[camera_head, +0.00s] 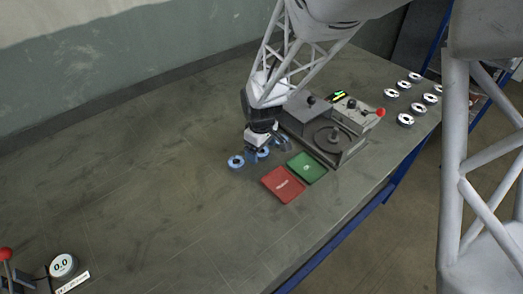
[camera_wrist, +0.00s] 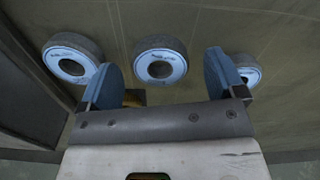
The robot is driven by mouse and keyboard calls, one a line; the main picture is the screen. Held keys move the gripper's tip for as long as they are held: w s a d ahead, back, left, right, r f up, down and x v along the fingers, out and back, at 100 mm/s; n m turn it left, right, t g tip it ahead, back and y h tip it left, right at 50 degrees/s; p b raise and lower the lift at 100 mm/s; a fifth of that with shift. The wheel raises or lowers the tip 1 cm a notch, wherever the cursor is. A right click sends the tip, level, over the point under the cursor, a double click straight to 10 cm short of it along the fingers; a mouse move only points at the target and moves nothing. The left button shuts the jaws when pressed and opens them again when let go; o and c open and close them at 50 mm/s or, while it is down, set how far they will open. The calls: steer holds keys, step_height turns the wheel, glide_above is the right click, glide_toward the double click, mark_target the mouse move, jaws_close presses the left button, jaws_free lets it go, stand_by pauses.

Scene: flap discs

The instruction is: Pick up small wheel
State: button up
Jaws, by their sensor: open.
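Several blue-faced flap wheels with grey rims lie on the table. In the wrist view one wheel (camera_wrist: 160,62) lies ahead of and between my fingers. A wheel (camera_wrist: 72,58) lies to the left, outside the left finger. A third wheel (camera_wrist: 248,74), which looks smaller, is partly hidden behind the right finger. In the head view one wheel (camera_head: 236,161) lies left of my gripper (camera_head: 257,148) and another (camera_head: 263,153) lies just below it. My gripper (camera_wrist: 164,72) is open and empty, low over the wheels. I cannot tell whether it touches any.
A red pad (camera_head: 283,184) and a green pad (camera_head: 307,167) lie right of the gripper. A grey machine (camera_head: 335,140) with a round plate stands behind them. Several white wheels (camera_head: 405,120) stand at the far right.

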steer(key=shift+f, duration=0.35)
stand_by(0.3)
steer(key=c, duration=1.1)
steer(key=shift+o, duration=0.2)
steer(key=shift+r, duration=0.15)
steer(key=shift+r, duration=0.9)
steer(key=shift+s+d+r, duration=0.1)
steer(key=shift+s+r, duration=0.2)
steer(key=shift+r, duration=0.55)
steer(key=s+d, duration=0.2)
steer(key=s, duration=0.2)
steer(key=s+d+r, duration=0.1)
steer(key=s+d, duration=0.1)
steer(key=s, duration=0.3)
steer(key=s+d, duration=0.2)
steer(key=s, duration=0.3)
steer(key=shift+r, duration=0.15)
steer(key=shift+s, duration=0.1)
